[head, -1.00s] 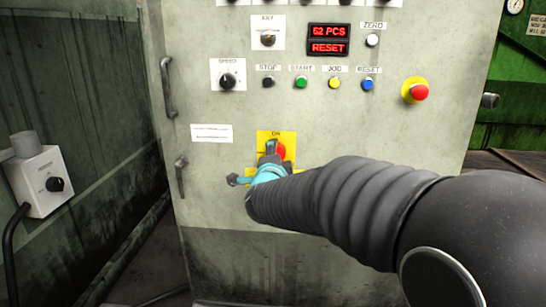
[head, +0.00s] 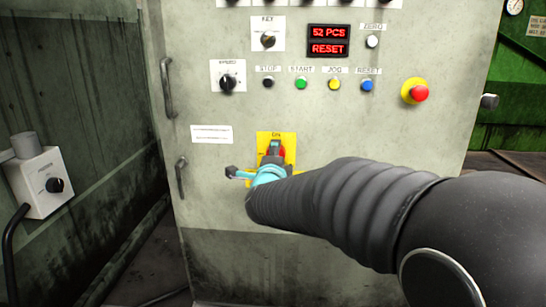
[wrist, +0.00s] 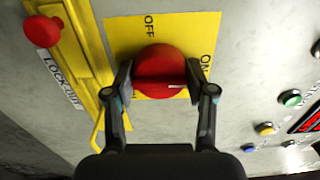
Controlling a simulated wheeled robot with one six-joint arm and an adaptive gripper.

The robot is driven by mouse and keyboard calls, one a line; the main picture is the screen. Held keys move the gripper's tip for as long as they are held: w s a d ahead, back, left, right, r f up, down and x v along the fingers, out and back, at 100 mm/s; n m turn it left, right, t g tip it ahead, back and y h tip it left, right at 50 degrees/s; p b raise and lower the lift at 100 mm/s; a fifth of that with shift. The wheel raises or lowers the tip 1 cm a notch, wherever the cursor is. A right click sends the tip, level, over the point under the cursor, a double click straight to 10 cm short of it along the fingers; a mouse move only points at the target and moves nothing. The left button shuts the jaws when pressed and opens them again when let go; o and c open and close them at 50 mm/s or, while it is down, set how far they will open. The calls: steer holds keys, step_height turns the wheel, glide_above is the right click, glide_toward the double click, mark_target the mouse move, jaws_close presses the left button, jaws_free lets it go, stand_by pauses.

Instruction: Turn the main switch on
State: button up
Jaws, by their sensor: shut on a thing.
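The main switch is a round red knob (wrist: 160,68) on a yellow plate (wrist: 120,32) marked OFF and ON. A short white mark shows on the knob's right part, on the side towards the ON label (wrist: 205,64). My gripper (wrist: 160,78) is shut on the knob, one finger on each side, in the wrist view. In the head view, my gripper (head: 273,160) is at the yellow plate (head: 288,138) on the cabinet front. It hides most of the knob there, with only some red showing around the finger.
A yellow lockout bracket with a red knob (wrist: 42,31) lies beside the switch plate. Above are the stop, start, jog and reset buttons, a red display (head: 328,40) and an emergency stop (head: 420,93). Door handles (head: 180,177) stick out at left.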

steer(key=o, duration=1.2)
steer(key=s, duration=1.2)
steer(key=shift+a, duration=0.2)
